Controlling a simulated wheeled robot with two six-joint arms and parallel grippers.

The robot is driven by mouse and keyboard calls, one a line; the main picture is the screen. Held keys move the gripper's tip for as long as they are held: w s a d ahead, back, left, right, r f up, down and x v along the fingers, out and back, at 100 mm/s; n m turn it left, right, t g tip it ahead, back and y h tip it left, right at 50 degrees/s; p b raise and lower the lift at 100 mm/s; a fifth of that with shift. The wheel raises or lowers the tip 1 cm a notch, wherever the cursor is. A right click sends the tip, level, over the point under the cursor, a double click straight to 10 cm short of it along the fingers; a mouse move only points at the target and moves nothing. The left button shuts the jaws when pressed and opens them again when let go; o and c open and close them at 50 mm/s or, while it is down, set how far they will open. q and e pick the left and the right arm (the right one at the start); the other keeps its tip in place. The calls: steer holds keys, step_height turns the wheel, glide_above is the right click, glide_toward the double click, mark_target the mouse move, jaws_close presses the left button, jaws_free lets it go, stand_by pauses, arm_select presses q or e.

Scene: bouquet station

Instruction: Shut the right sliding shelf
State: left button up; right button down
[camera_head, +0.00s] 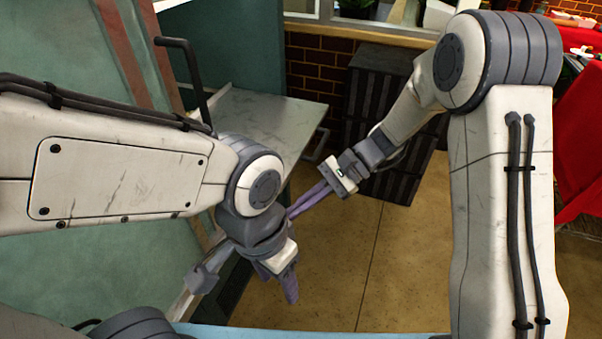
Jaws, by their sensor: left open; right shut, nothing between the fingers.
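A grey sliding shelf (262,118) stands out from the teal cabinet (237,40) at upper left. It appears to be the right sliding shelf. A small pale handle (318,150) shows by its right edge. My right gripper (293,210) is shut and empty, its purple fingers pointing down-left, below the shelf's front corner in the picture. I cannot tell whether it touches the shelf. My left gripper (247,284) is open and empty, lower down, with its fingers wide apart. My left arm hides the shelf's near left part.
A black bar handle (188,75) rises at the shelf's left. Dark stacked crates (385,110) stand by the brick wall behind my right gripper. A red-covered table (580,140) is at far right. The tan tiled floor (350,270) between is clear.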

steer(key=w+d+f+m+t+y+b, duration=0.1)
steer(key=w+d+f+m+t+y, duration=0.4)
steer(key=w, duration=0.5)
steer(key=m+t+y+b, duration=0.1)
steer(key=m+t+y, duration=0.1)
steer(key=m+t, duration=0.5)
glide_toward(292, 170)
steer(key=shift+m+g, duration=0.3)
steer(key=shift+g, duration=0.4)
steer(key=x, duration=0.1)
steer(key=p+x, duration=0.1)
steer(key=x, duration=0.3)
steer(key=shift+w+r+p, duration=0.3)
steer(key=shift+r+p, duration=0.1)
arm_select(q)
steer(key=shift+f, duration=0.4)
arm_select(e)
steer(key=shift+x, duration=0.85)
steer(key=shift+f, duration=0.1)
